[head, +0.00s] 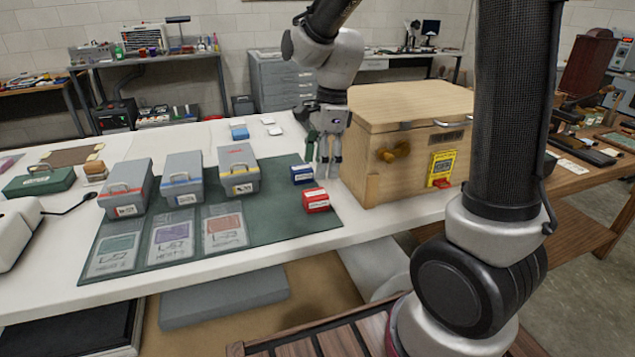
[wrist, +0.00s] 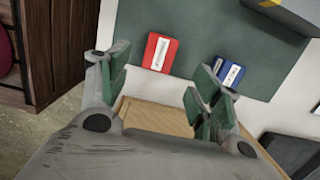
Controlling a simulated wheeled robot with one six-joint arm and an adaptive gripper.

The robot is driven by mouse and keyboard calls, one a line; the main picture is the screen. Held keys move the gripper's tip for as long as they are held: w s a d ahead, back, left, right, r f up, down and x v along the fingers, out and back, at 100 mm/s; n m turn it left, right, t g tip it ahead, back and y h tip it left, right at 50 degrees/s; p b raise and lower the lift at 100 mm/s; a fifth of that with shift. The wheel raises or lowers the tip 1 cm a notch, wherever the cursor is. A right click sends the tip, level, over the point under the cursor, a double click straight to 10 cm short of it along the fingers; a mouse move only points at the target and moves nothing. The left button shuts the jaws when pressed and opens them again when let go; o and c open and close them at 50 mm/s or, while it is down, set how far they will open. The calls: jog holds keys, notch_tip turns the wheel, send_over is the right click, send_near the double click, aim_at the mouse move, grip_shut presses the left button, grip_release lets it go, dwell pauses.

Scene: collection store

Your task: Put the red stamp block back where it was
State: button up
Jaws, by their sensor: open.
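The red stamp block (head: 316,200) sits at the right edge of the green mat (head: 285,228), with a white label on it. A blue stamp block (head: 302,174) stands just behind it on the mat. My gripper (head: 325,170) is open and empty, between the blue block and the wooden box. In the wrist view my gripper (wrist: 160,85) has its fingers spread, and the red block (wrist: 159,52) shows beyond them, near the left finger. The blue block (wrist: 229,73) is by the right finger. Whether a finger touches the blue block, I cannot tell.
A large wooden box (head: 410,160) with a yellow tag stands close to the right of my gripper. Several grey cases (head: 238,172) stand on the mat to the left, with printed cards (head: 172,238) in front. The white table's front edge lies just below the mat.

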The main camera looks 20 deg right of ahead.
jog(key=s+d+r+n+t, duration=0.2)
jog(key=s+d+r+n, duration=0.5)
jog(key=s+r, duration=0.15)
jog(key=s+d+r+n+t+h, duration=0.1)
jog(key=s+d+r+n+t, duration=0.1)
jog(key=s+d+n, duration=0.4)
jog(key=s+n, duration=0.4)
jog(key=n, duration=0.1)
jog(key=shift+s+d+h, duration=0.25)
jog(key=shift+d+h, duration=0.05)
jog(key=shift+h, duration=0.1)
